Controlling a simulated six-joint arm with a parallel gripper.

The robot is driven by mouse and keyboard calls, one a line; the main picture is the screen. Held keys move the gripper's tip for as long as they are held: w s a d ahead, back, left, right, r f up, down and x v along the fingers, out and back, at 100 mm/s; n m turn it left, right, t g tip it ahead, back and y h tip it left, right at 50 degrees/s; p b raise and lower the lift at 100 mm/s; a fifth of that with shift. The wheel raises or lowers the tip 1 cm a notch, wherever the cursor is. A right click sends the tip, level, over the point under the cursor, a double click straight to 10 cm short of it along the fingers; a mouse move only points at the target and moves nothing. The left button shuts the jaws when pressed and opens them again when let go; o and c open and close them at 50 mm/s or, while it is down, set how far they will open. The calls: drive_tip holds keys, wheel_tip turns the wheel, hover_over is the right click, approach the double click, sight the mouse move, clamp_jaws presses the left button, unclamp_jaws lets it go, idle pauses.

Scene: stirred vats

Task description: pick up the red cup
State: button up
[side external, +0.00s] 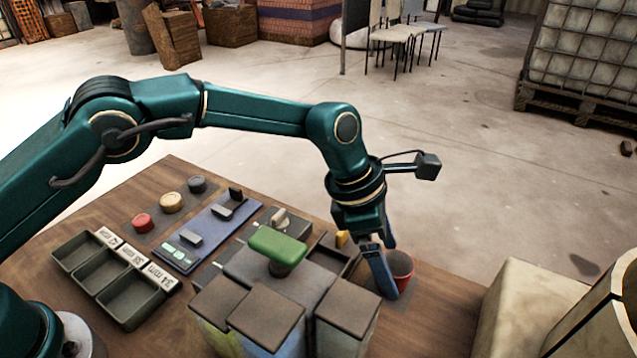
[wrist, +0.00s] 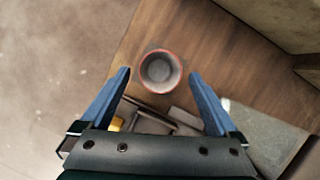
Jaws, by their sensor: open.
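The red cup (side external: 401,270) stands upright near the right edge of the wooden table in the side view. In the wrist view the cup (wrist: 161,71) is seen from above, with a red rim and a grey, seemingly empty inside. My gripper (side external: 385,290) points down at the cup, and its blue finger hides part of the cup in the side view. In the wrist view my gripper (wrist: 160,82) is open, with one blue finger on each side of the cup and a visible gap to both. The cup is not held.
Grey boxes (side external: 266,312) with dark lids and a green-handled block (side external: 277,245) stand left of the cup. Trays (side external: 132,298), a blue panel (side external: 205,236) and several round knobs (side external: 170,202) lie farther left. Pale blocks (side external: 520,300) are at right.

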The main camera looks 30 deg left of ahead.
drive_tip(key=shift+x, duration=1.05)
drive_tip(key=shift+r, duration=0.1)
drive_tip(key=c, duration=1.4)
drive_tip(key=shift+r, duration=0.1)
